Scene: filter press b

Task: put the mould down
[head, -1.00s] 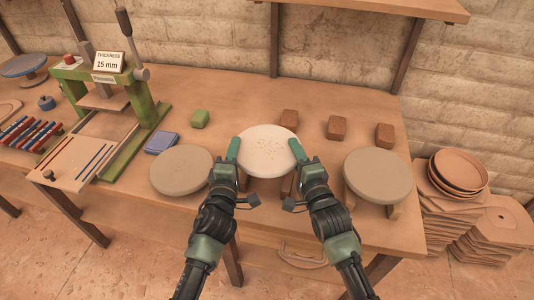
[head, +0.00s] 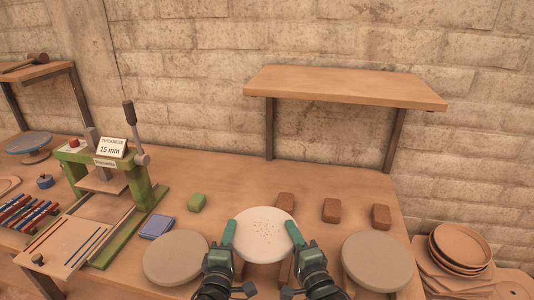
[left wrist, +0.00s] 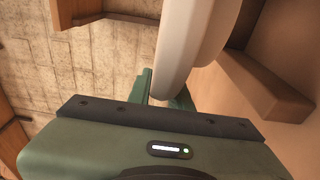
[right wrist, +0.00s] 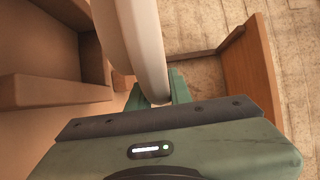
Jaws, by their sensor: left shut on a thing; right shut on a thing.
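The mould is a pale round disc with small specks on top (head: 264,236), at the front of the table in the head view. My left gripper (head: 229,238) is shut on its left edge and my right gripper (head: 296,238) on its right edge. The mould looks level. Its pale rim also shows in the left wrist view (left wrist: 190,45) and the right wrist view (right wrist: 140,40), between green fingers. Wooden supports are partly hidden beneath it; I cannot tell whether it touches them.
Grey-brown round discs stand on either side, left (head: 176,258) and right (head: 377,262). A green press (head: 135,180) stands left. A wall shelf (head: 345,85) hangs behind; stacked dishes (head: 460,250) stand right.

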